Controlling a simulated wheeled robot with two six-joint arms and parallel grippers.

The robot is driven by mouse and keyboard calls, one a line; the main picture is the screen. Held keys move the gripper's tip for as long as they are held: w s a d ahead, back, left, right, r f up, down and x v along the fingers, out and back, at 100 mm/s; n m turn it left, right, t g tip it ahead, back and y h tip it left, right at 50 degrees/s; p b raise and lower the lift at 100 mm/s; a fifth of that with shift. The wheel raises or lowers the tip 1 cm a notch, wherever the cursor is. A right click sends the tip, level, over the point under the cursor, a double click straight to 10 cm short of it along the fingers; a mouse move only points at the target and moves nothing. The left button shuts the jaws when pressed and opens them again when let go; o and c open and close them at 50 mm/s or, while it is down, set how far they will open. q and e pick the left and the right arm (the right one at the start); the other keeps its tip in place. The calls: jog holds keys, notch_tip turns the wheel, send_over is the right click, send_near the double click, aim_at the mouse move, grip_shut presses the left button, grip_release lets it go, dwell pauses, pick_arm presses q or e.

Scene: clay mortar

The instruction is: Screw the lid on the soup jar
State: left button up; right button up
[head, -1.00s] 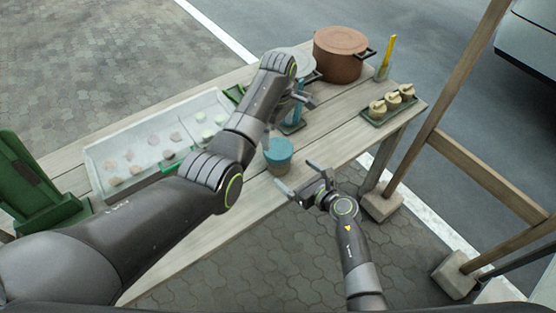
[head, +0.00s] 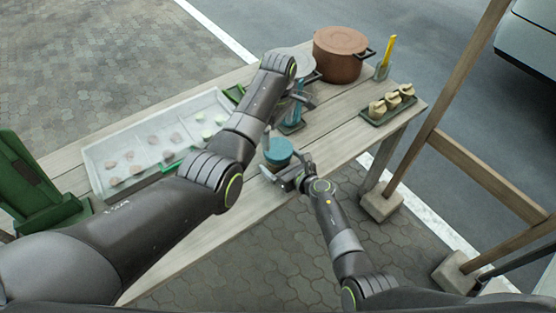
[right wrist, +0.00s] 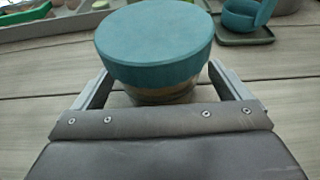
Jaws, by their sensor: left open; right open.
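The soup jar (right wrist: 163,96) stands on the table with a wide teal lid (head: 279,150) on top. The lid also shows in the right wrist view (right wrist: 155,42). I cannot tell how tightly it sits. My right gripper (head: 289,166) is open at the jar's near side. In the right wrist view its fingers lie on either side of the jar, below the lid, and the jar's lower part is hidden. My left gripper (head: 298,99) is open beyond the jar, beside a blue item (head: 295,113) on a small green tray. My left arm partly hides this area.
A white sectioned tray (head: 100,158) with food pieces lies left. A brown pot (head: 340,55) and a grey lid-like disc (head: 290,62) stand at the back. A green tray (head: 372,121) with several pale items is right. A wooden frame (head: 480,170) stands off the right end.

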aim_at(278, 148)
jog(key=c, duration=1.8)
pick_arm(q)
jog(key=shift+m, duration=0.3)
pick_arm(e)
jog(key=shift+c, duration=0.9)
pick_arm(q)
jog(key=m, duration=0.3)
jog(key=shift+m, duration=0.4)
jog(key=shift+f, duration=3.95)
jog(key=shift+c, duration=0.5)
